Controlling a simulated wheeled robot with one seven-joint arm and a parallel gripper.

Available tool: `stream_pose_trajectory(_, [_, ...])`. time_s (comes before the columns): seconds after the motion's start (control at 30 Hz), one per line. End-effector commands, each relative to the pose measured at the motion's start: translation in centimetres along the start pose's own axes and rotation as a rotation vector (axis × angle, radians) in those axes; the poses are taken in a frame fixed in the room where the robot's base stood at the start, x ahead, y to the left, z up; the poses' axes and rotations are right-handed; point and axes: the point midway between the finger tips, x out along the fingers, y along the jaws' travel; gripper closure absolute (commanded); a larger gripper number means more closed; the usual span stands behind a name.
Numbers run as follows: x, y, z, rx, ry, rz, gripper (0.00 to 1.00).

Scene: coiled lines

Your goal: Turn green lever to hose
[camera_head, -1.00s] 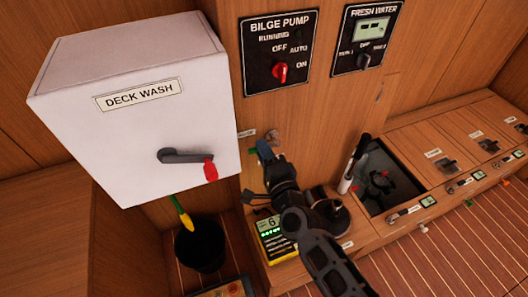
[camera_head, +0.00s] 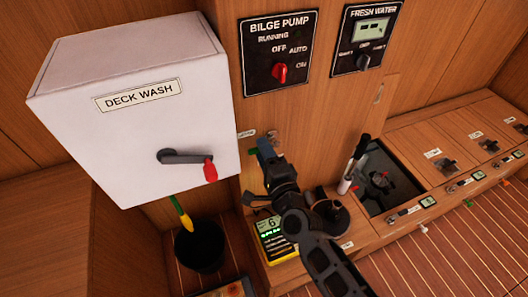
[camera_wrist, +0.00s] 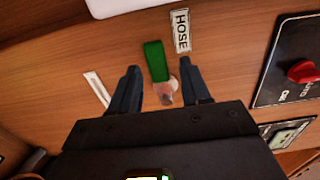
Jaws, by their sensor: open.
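The green lever (camera_wrist: 155,61) is on the wooden panel in the wrist view, pointing up from its pale pivot (camera_wrist: 166,92). The HOSE label (camera_wrist: 181,31) is just right of the lever's upper end. A second white label (camera_wrist: 97,88) is to the left, its text unreadable. My gripper (camera_wrist: 163,80) is open, one dark finger on each side of the lever's lower part and pivot. Contact cannot be told. In the head view my gripper (camera_head: 266,150) is at the panel and hides most of the lever; a bit of green shows beside it.
The white DECK WASH box (camera_head: 140,115) with a red-tipped handle (camera_head: 208,170) juts out left of my gripper. The bilge pump panel (camera_head: 280,52) is above. A black bucket (camera_head: 200,247) and a green-lit meter (camera_head: 271,238) are below.

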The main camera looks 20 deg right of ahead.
Motion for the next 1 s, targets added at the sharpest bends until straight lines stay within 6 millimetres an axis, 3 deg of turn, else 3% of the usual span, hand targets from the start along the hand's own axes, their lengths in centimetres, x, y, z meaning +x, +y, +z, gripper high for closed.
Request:
stream_pose_trajectory(0.5, [-6.9,0.2,0.0,0.001,0.001,0.001,0.53])
stream_pose_trajectory(1.0, [-7.5,0.1,0.0,0.0,0.001,0.001,0.53])
